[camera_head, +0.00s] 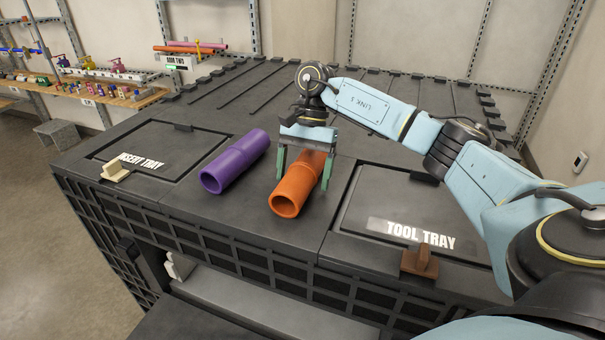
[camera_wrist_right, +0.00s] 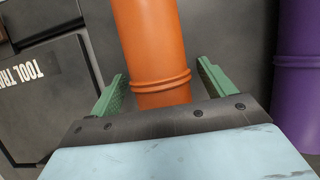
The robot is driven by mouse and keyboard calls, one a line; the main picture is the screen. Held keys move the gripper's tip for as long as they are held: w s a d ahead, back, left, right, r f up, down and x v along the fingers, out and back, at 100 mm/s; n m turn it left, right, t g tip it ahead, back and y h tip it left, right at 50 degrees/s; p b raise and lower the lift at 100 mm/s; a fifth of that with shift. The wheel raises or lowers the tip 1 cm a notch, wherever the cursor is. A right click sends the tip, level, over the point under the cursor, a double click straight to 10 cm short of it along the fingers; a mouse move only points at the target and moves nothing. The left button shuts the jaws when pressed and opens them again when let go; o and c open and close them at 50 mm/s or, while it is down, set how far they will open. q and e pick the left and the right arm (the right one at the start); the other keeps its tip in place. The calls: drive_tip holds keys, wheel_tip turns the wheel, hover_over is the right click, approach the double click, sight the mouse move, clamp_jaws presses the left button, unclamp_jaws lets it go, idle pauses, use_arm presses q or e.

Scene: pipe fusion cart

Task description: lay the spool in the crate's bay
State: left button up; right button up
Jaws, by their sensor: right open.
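An orange pipe spool (camera_head: 297,187) lies on the dark cart top (camera_head: 300,236), its open end toward me. A purple pipe spool (camera_head: 235,161) lies parallel to it on the left. My right gripper (camera_head: 304,177) is open over the orange spool, one green finger on each side. In the right wrist view the orange spool (camera_wrist_right: 153,45) passes between the open fingers (camera_wrist_right: 160,75), with gaps on both sides. The purple spool (camera_wrist_right: 298,75) is at that view's right edge. I cannot tell which part is the crate's bay. My left gripper is out of view.
A closed tool tray lid (camera_head: 400,207) is at the right, with a brown handle (camera_head: 420,262). A closed insert tray lid (camera_head: 150,148) is at the left, with a cream handle (camera_head: 116,172). A shelf of small parts (camera_head: 100,82) stands at the back left.

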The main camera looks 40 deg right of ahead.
drive_tip(key=c, duration=1.3)
